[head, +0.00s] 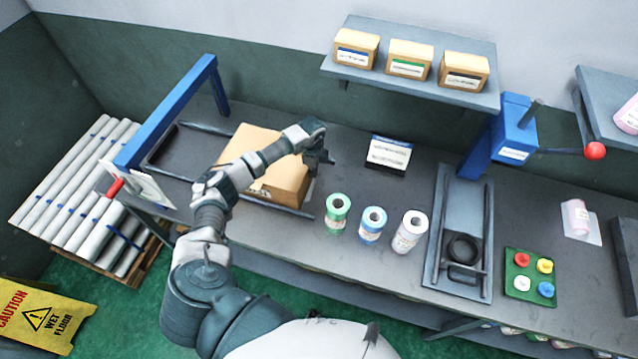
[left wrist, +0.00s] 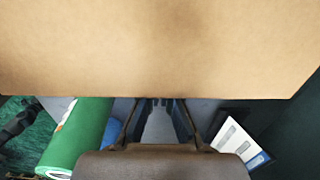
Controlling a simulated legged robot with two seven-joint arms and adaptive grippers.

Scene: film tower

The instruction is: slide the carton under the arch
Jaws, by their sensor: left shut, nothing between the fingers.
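The brown carton (head: 289,184) lies on the bench between two dark guide rails, to the right of the blue arch (head: 205,75). My left arm crosses in front of it and hides part of it. My left gripper (head: 326,160) is shut and empty at the carton's right end. In the left wrist view the carton (left wrist: 160,50) fills the upper half, above the gripper fingers (left wrist: 160,104). I cannot tell whether the fingers touch it. My right gripper is not in view.
Green (head: 337,213), blue (head: 372,224) and white (head: 409,231) rolls stand right of the carton. A small sign (head: 389,154) stands behind them. A blue lever press (head: 513,130) is farther right. The bench under the arch looks clear.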

